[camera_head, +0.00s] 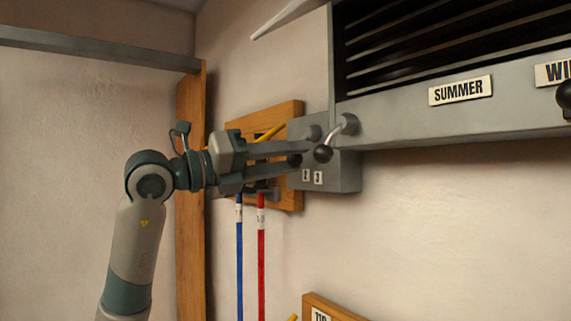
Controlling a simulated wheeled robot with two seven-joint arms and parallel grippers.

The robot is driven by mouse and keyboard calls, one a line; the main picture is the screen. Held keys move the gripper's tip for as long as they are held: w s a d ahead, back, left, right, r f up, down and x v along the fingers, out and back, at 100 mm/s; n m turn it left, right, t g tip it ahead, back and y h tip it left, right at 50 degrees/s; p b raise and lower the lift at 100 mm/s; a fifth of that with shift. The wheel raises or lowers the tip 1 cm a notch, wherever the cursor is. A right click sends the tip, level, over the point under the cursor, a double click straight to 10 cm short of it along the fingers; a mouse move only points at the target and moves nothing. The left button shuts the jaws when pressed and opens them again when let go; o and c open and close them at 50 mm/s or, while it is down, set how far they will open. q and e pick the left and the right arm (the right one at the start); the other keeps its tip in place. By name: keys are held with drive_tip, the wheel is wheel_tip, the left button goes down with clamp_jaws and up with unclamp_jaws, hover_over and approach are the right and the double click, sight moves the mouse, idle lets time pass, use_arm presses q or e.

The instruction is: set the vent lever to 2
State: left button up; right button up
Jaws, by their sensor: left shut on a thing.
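A grey box (345,172) on the wall under the vent carries two levers. The right lever has a bent silver arm and a black ball knob (323,153), and it hangs down to the left from its pivot. The left lever's dark knob (295,161) shows between my left gripper's fingertips (300,155); its arm is mostly hidden by the upper finger. My left gripper reaches in from the left and is shut on this knob. Small white number plates (312,177) sit below the knobs; the figures are hard to read. My right gripper is not in view.
The louvred vent housing (400,120) with a SUMMER plate (460,90) fills the upper right. A wooden board (290,195) is behind my gripper, with a blue rod (239,260) and a red rod (261,260) below.

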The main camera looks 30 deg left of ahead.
use_arm(q)
drive_tip(key=shift+s+a+r, duration=0.15)
drive_tip(key=shift+a+r, duration=0.05)
drive_tip(key=shift+r, duration=0.25)
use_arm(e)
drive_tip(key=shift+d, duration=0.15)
use_arm(q)
drive_tip(key=o, duration=1)
drive_tip(key=shift+o, duration=0.2)
drive_tip(key=shift+f, duration=0.2)
drive_tip(key=shift+d+f, duration=0.1)
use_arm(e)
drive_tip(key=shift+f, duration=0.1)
use_arm(q)
drive_tip(key=shift+s+a+f+b, duration=0.15)
drive_tip(key=shift+s+a+b, duration=0.1)
drive_tip(key=shift+b, duration=0.1)
drive_tip(key=b+v, duration=0.6)
drive_tip(key=v, duration=1)
drive_tip(key=shift+s, duration=0.3)
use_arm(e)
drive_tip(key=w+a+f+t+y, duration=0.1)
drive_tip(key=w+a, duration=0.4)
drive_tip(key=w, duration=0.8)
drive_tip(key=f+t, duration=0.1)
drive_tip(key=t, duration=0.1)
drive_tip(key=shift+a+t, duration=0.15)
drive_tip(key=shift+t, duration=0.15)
